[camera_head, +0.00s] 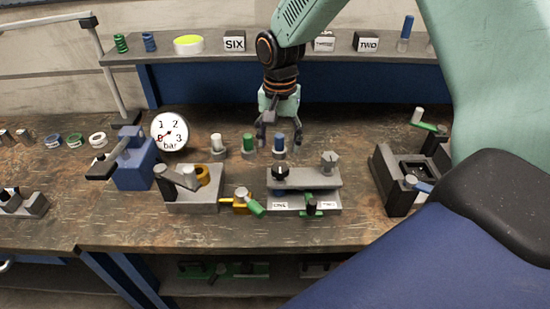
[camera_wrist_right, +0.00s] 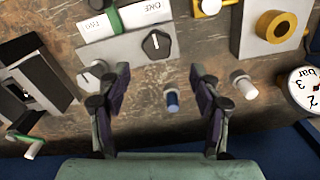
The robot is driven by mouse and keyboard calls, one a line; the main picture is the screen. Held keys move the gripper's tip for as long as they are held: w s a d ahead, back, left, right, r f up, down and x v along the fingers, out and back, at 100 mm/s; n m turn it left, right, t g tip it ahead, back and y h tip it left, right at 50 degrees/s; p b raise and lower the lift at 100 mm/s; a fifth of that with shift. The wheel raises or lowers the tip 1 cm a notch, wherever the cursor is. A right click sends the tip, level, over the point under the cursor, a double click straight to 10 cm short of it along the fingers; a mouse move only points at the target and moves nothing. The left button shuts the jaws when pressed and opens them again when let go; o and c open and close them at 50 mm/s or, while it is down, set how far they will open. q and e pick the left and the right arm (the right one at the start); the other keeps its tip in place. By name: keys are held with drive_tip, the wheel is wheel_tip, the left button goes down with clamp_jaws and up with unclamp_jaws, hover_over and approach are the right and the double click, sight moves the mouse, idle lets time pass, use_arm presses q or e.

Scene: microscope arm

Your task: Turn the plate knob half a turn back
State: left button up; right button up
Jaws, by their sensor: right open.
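A grey plate (camera_head: 305,178) lies on a fixture at the middle front of the bench. A black knob (camera_head: 280,172) with a white pointer mark sits at its left end, and a grey knob (camera_head: 329,160) with a line mark at its right end. In the right wrist view are the black knob (camera_wrist_right: 157,43) and grey knob (camera_wrist_right: 90,78). I cannot tell which one is called the plate knob. My right gripper (camera_head: 280,142) is open and empty, pointing down behind the plate, around or above a blue-topped peg (camera_wrist_right: 172,101). My left gripper is not in view.
Green-topped (camera_head: 249,143) and white-topped (camera_head: 217,143) pegs stand left of the gripper. A pressure dial (camera_head: 169,131) and blue block (camera_head: 133,168) are further left. A dark fixture (camera_head: 395,185) stands at right. The shelf (camera_head: 205,52) runs behind.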

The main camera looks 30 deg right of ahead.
sight(280, 166)
drive_tip(key=f, duration=0.6)
drive_tip(key=shift+d+f, duration=0.25)
drive_tip(key=shift+f, duration=0.05)
drive_tip(key=shift+a+f, duration=0.15)
drive_tip(key=shift+f, duration=0.15)
drive_tip(key=shift+s+f, duration=0.1)
drive_tip(key=shift+s, duration=0.1)
drive_tip(key=shift+s+d, duration=0.1)
drive_tip(key=shift+d, duration=0.1)
drive_tip(key=shift+c, duration=0.7)
drive_tip(key=shift+w+a+f, duration=0.1)
drive_tip(key=shift+w, duration=0.2)
drive_tip(key=shift+c, duration=1.4)
drive_tip(key=shift+a, duration=0.1)
drive_tip(key=shift+c, duration=0.8)
drive_tip(key=shift+s, duration=0.15)
drive_tip(key=c, duration=0.3)
drive_tip(key=shift+c, duration=1.3)
use_arm(q)
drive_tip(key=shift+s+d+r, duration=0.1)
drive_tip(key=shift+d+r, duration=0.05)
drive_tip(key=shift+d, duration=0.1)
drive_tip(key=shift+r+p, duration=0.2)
drive_tip(key=shift+p, duration=0.15)
use_arm(e)
drive_tip(key=shift+n, duration=0.4)
